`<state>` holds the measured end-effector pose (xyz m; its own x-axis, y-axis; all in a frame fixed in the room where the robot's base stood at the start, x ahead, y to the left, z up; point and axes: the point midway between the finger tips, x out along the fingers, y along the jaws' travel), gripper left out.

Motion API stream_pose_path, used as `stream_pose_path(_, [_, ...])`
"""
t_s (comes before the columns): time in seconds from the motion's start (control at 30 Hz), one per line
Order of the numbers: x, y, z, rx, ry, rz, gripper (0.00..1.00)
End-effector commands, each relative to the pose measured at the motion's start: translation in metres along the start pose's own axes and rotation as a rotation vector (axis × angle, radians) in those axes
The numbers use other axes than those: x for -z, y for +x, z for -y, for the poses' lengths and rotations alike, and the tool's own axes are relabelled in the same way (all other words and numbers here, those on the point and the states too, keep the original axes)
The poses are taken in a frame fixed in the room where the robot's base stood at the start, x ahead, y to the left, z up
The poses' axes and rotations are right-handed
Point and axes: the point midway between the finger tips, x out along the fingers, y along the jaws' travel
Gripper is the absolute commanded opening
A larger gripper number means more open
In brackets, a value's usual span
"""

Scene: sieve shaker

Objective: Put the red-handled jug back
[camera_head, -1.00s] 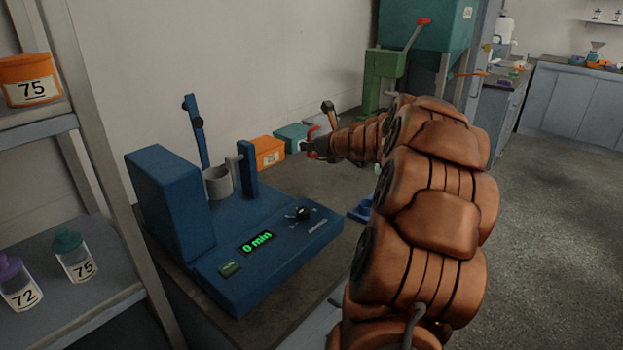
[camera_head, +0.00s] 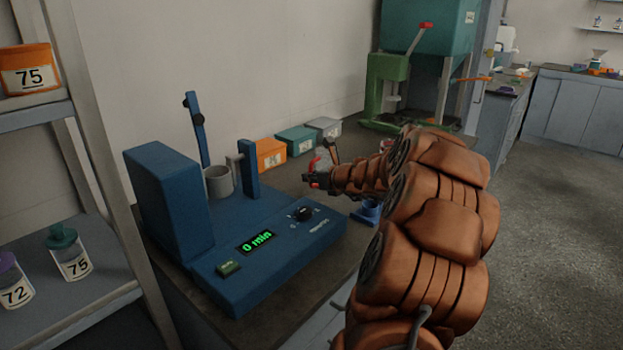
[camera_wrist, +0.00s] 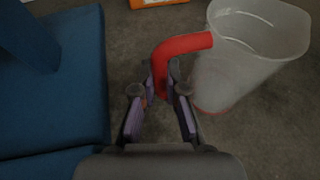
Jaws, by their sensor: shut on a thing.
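The red-handled jug (camera_wrist: 240,65) is a translucent, open-topped vessel in the wrist view, right of centre. Its red handle (camera_wrist: 178,50) reaches down between the fingers of my gripper (camera_wrist: 160,108), which is shut on it. In the head view my gripper (camera_head: 312,180) is over the bench, right of the blue machine. The red handle (camera_head: 316,162) shows there as a small patch, and the jug's body is faint and partly hidden by my arm. I cannot tell whether the jug's base touches the bench.
The blue shaker machine (camera_head: 290,240) with a grey cup (camera_head: 218,182) stands left of my gripper. Orange (camera_head: 270,153), teal (camera_head: 296,140) and grey (camera_head: 324,126) boxes line the wall. A small blue part (camera_head: 369,211) lies beside my arm. A green press (camera_head: 385,85) stands behind.

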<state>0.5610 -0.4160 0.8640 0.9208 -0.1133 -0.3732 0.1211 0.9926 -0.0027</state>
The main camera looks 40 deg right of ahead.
Motion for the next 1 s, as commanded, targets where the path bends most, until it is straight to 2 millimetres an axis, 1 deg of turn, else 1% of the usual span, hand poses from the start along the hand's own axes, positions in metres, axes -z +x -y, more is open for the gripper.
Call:
stream_pose_path(0.2, [0.002,0.001,0.000,0.000,0.001,0.002,0.00])
stream_pose_path(0.23, [0.002,0.001,0.000,0.000,0.001,0.001,0.13])
stream_pose_path(0.4, [0.001,0.001,0.000,0.000,0.001,0.001,0.31])
stream_pose_path(0.47, [0.001,0.001,0.000,0.000,0.001,0.000,0.36])
stream_pose_path(0.83, [-0.001,0.000,0.000,0.001,-0.001,-0.001,0.36])
stream_pose_path(0.93, [-0.001,-0.010,0.002,0.003,0.003,0.001,0.36])
stream_pose_path(1.0, [-0.002,-0.021,0.002,0.004,0.002,0.002,0.36])
